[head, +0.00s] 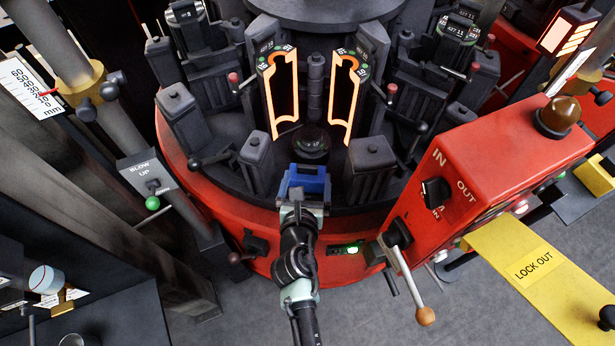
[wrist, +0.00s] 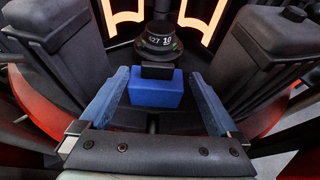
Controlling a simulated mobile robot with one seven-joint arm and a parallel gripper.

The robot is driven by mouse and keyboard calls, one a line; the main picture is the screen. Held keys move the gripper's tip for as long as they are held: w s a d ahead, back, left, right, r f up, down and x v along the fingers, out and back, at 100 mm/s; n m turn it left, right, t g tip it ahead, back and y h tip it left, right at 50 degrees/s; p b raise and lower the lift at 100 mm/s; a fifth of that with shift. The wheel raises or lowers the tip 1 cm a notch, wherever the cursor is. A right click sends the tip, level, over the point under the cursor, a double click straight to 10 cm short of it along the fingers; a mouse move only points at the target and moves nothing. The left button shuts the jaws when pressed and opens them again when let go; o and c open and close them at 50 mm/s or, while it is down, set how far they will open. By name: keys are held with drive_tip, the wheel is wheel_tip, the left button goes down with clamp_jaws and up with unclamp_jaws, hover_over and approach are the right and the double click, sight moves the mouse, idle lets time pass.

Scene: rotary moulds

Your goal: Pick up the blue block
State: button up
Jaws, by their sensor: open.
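The blue block (wrist: 157,90) lies ahead of my gripper (wrist: 159,75) in the wrist view, with a dark piece at its upper edge. The block lies between the two blue-grey fingers, with a visible gap on each side. My gripper is open and not closed on it. In the head view the blue block (head: 308,183) is at the front of the machine's round table, just beyond my wrist. How deep it sits between the fingers is hard to tell.
Dark posts (wrist: 62,55) and (wrist: 265,50) flank my gripper closely. Behind the block is a round dark knob (wrist: 159,42) and two glowing orange mould halves (head: 282,95) and (head: 345,95). A red control box (head: 480,165) stands to the right.

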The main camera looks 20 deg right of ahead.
sight(307, 169)
drive_tip(key=shift+b+x, duration=0.45)
drive_tip(key=shift+x, duration=1.5)
drive_tip(key=shift+a, duration=0.15)
clamp_jaws()
drive_tip(key=shift+w+r, duration=0.15)
